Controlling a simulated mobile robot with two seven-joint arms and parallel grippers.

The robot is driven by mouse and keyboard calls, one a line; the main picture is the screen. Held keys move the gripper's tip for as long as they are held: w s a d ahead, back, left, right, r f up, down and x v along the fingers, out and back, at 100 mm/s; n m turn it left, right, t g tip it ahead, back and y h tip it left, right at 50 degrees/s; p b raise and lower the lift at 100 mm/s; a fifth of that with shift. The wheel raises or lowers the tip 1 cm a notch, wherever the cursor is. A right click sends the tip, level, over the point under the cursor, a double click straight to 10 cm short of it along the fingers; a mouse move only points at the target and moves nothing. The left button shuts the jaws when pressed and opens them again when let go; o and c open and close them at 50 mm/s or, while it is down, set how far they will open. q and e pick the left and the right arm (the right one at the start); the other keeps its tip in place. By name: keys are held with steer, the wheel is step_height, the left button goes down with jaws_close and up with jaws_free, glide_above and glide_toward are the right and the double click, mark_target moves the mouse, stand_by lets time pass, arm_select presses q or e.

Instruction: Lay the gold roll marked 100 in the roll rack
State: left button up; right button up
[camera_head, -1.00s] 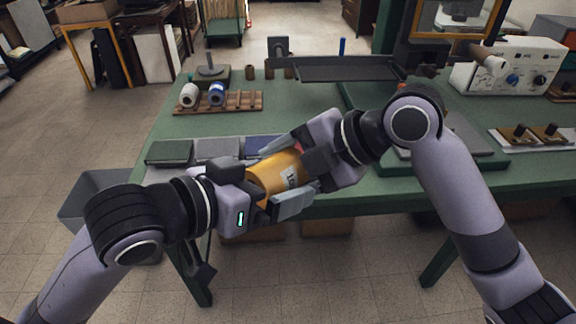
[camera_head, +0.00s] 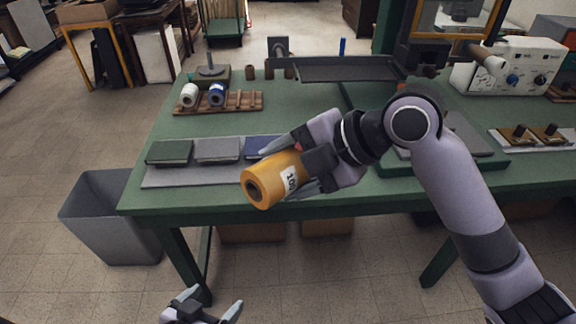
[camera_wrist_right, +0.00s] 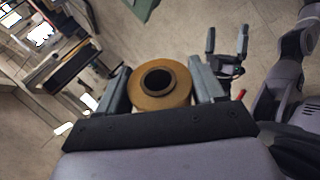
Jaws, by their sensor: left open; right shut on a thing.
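The gold roll marked 100 (camera_head: 272,179) is held in my right gripper (camera_head: 305,165), above the table's front edge, with its hollow end facing left. In the right wrist view the gold roll (camera_wrist_right: 160,86) sits between the two fingers of the right gripper (camera_wrist_right: 160,92). My left gripper (camera_head: 208,308) is at the bottom of the head view, open and empty, away from the roll. The wooden roll rack (camera_head: 238,103) lies on the table at the back left. A white roll (camera_head: 189,95) and a blue roll (camera_head: 217,94) lie in its left part; its right part looks bare.
Several dark covers or books (camera_head: 217,150) lie in a row near the front left of the green table (camera_head: 160,203). A grey bin (camera_head: 108,220) stands on the floor to the left. A dark tray (camera_head: 345,70) is behind, right of the rack.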

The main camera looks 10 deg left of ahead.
arm_select(q)
steer(key=shift+y, duration=0.3)
steer(key=s+f, duration=0.1)
steer(key=s+a+f, duration=0.1)
steer(key=s, duration=0.1)
steer(key=shift+a+f, duration=0.3)
steer(key=shift+f, duration=0.1)
arm_select(e)
steer(key=d+f+m+t+h, duration=0.2)
steer(key=d+m, duration=0.3)
steer(key=d, duration=0.3)
steer(key=s+d+f+m+t+h, duration=0.1)
steer(key=d+f+m+t+h, duration=0.2)
steer(key=d, duration=0.6)
steer(key=d+f+m+t+h, duration=0.3)
steer(key=d+m+h, duration=0.1)
steer(key=d+m, duration=0.3)
steer(key=shift+s+d+f+m+h, duration=0.3)
steer(key=shift+d+f+m, duration=0.1)
steer(key=shift+d, duration=0.7)
